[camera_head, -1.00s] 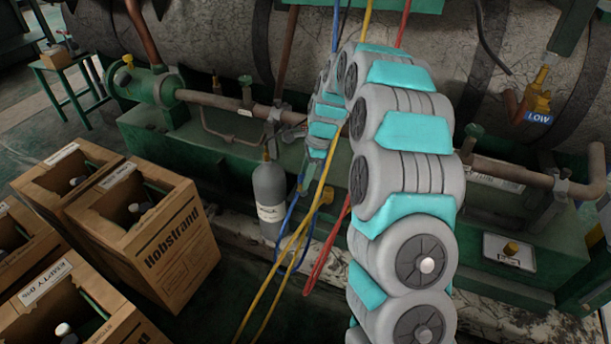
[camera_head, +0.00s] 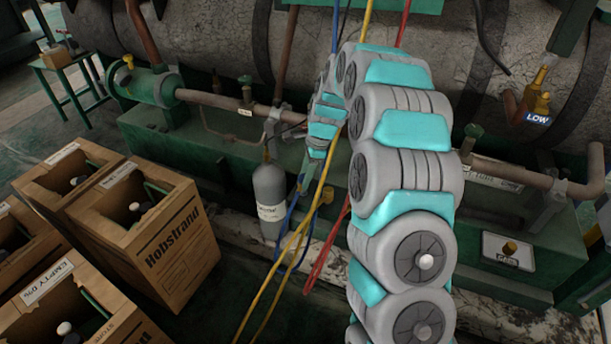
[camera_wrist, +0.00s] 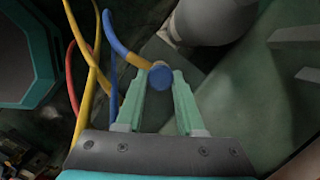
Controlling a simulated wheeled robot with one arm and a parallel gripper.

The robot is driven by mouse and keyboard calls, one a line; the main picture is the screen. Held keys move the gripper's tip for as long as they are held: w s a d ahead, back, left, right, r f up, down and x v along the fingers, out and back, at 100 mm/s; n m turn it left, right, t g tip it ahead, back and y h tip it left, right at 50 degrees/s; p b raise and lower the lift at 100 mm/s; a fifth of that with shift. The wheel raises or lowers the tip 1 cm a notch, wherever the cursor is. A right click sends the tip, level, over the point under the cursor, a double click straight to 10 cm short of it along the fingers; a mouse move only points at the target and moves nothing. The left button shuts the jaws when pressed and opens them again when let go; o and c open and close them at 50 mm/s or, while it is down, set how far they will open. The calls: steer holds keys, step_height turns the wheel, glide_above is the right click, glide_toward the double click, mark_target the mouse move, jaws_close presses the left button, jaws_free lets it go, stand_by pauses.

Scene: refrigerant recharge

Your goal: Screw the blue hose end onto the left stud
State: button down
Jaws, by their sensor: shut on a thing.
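The blue hose end (camera_wrist: 160,75) is a round blue cap with a brass-coloured neck behind it, in the wrist view. My gripper (camera_wrist: 164,80) has its two green fingertips closed on either side of it. The blue hose (camera_wrist: 113,50) runs up and away to the left of the gripper. In the head view my gripper (camera_head: 310,170) is small and partly hidden by my arm, in front of the green machine base. The blue hose also shows there (camera_head: 289,220). I cannot make out the left stud in either view.
A grey cylinder (camera_head: 270,195) stands left of my gripper. Yellow (camera_head: 273,285) and red (camera_head: 326,255) hoses hang close by. Cardboard boxes (camera_head: 180,255) fill the lower left. A brass valve labelled LOW (camera_head: 538,104) is at the right. A pipe (camera_head: 225,102) crosses behind.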

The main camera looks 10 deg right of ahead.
steer(key=shift+d+x, duration=0.2)
steer(key=shift+x, duration=0.7)
stand_by(0.5)
steer(key=shift+s+m+p, duration=0.1)
steer(key=shift+m+p, duration=0.4)
steer(key=shift+p, duration=0.2)
steer(key=shift+m+t+p, duration=0.3)
steer(key=shift+m+p, duration=0.7)
steer(key=shift+p, duration=0.1)
steer(key=shift+m+p, duration=0.3)
steer(key=shift+p, duration=0.05)
steer(key=shift+r+m+t+p, duration=0.1)
steer(key=shift+m+t+p, duration=0.2)
steer(key=shift+m+p, duration=0.35)
steer(key=shift+m+t+h, duration=0.3)
steer(key=shift+m, duration=0.85)
